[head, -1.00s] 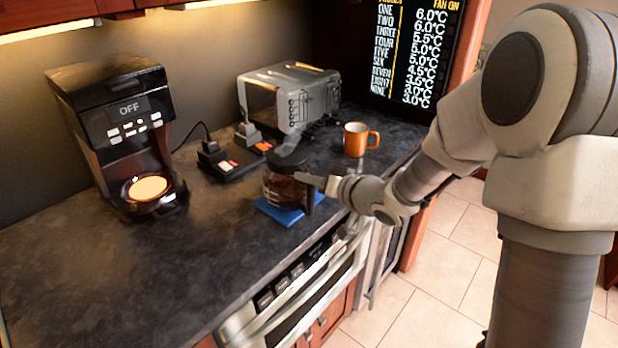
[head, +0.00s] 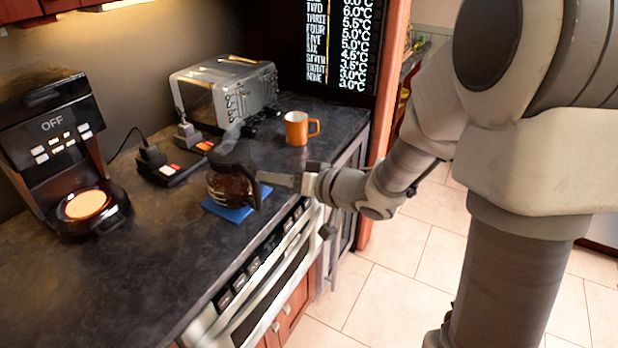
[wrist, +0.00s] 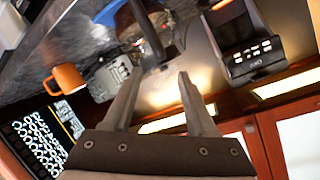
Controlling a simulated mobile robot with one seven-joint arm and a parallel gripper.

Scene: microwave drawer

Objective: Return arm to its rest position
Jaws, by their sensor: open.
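My gripper (head: 272,180) is at the end of my outstretched arm, to the right of the coffee pot (head: 228,188), level with its black handle. In the wrist view my gripper (wrist: 163,74) has its two fingers apart with nothing held between them. The dark curved handle (wrist: 148,30) shows beyond the fingertips; I cannot tell the exact gap. The glass pot holds dark coffee and stands upright on a blue mat (head: 232,214) on the counter.
The coffee maker (head: 60,150), reading OFF, stands at the left. A toaster (head: 225,92), an orange mug (head: 297,128) and a black switch box (head: 168,170) are behind the pot. The dark counter (head: 130,270) is clear in front. Open tiled floor (head: 395,285) lies right.

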